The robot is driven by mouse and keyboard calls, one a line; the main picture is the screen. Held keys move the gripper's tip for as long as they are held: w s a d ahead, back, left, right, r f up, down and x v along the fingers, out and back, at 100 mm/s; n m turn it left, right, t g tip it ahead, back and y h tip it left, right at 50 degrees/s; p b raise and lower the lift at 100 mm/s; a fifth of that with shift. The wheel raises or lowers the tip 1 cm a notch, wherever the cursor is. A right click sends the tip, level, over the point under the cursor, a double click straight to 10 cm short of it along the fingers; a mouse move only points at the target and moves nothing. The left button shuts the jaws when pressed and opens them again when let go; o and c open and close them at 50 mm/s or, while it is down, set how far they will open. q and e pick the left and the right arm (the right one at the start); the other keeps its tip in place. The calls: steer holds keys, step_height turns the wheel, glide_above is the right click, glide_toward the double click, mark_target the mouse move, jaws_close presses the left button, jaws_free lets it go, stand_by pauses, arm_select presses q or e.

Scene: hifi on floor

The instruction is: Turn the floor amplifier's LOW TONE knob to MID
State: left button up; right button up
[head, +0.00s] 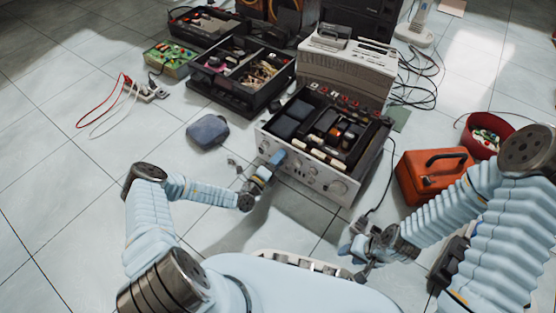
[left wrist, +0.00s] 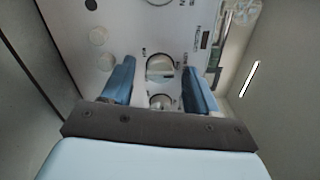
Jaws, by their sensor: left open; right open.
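The floor amplifier (head: 318,175) has its top open and a silver front panel with several knobs. My left gripper (head: 277,161) is at the left part of that panel. In the left wrist view, the open blue fingers of my left gripper (left wrist: 158,78) stand on either side of a round silver knob (left wrist: 160,66). I cannot tell whether they touch it. A second knob (left wrist: 160,101) shows nearer the palm. The labels are too small to read, so I cannot tell which knob is LOW TONE. My right gripper (head: 357,254) is open and empty above the floor, away from the amplifier.
A grey-blue pouch (head: 208,131) lies left of the amplifier. An orange toolbox (head: 432,172) and a red bucket (head: 487,132) stand to the right. A beige device (head: 346,68) is behind the amplifier. Black trays (head: 240,75) are at the back left. Floor at left is mostly clear.

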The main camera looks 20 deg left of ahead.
arm_select(q)
steer(key=p+v, duration=0.2)
steer(key=v, duration=1.1)
steer(key=shift+s, duration=0.35)
steer(key=shift+a, duration=0.1)
